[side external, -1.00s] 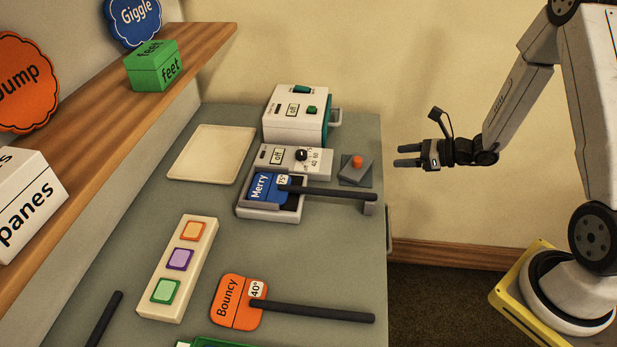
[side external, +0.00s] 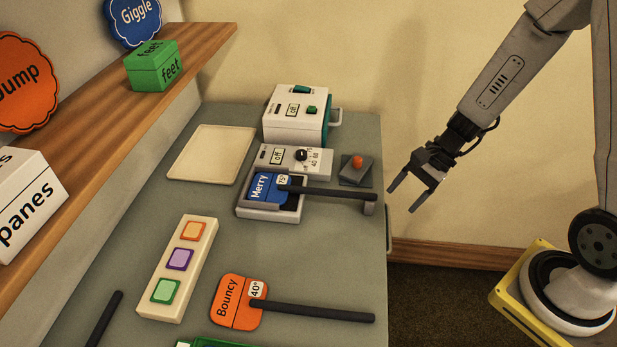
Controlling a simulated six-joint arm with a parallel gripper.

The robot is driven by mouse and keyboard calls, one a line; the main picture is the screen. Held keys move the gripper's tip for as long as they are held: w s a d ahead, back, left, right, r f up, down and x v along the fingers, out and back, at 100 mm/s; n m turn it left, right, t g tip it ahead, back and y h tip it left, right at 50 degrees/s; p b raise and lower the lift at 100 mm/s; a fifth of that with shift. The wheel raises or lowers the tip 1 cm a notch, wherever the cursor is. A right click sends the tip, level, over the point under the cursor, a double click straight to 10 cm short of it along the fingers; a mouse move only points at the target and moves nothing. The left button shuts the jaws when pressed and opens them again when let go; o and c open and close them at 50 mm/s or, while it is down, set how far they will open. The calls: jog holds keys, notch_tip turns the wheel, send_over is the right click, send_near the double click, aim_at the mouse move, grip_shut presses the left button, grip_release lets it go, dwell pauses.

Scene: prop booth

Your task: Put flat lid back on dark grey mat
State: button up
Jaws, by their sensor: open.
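A flat grey slab with an orange knob (side external: 357,161), which looks like the flat lid (side external: 364,172), lies near the right edge of the table in the side external view. A small dark grey square (side external: 347,182), which looks like the mat, shows partly from under it. The slab looks turned relative to the square; I cannot tell whether it lies fully flat. My gripper (side external: 402,199) is open and empty, pointing down and left. In the picture it is right of and below the slab, apart from it.
A blue "Merry" paddle (side external: 263,188) sits in a grey cradle (side external: 270,214), its dark handle reaching right, just below the slab. A dial box (side external: 318,166) stands left of the slab, and a white box (side external: 289,131) behind it. An orange "Bouncy" paddle (side external: 232,302) lies in front.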

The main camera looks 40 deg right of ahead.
jog(key=shift+s+a+r+n+t+h, duration=0.15)
jog(key=shift+s+r+n+h, duration=0.6)
jog(key=shift+n, duration=1.9)
jog(key=shift+s+d+r+n+t+h, duration=0.15)
jog(key=shift+r+n+h, duration=0.75)
jog(key=shift+n+h, duration=1.25)
jog(key=shift+s+a+r+n+t+h, duration=0.1)
jog(key=shift+s+r+n+h, duration=0.55)
jog(key=shift+n, duration=2.45)
jog(key=shift+w+r, duration=0.2)
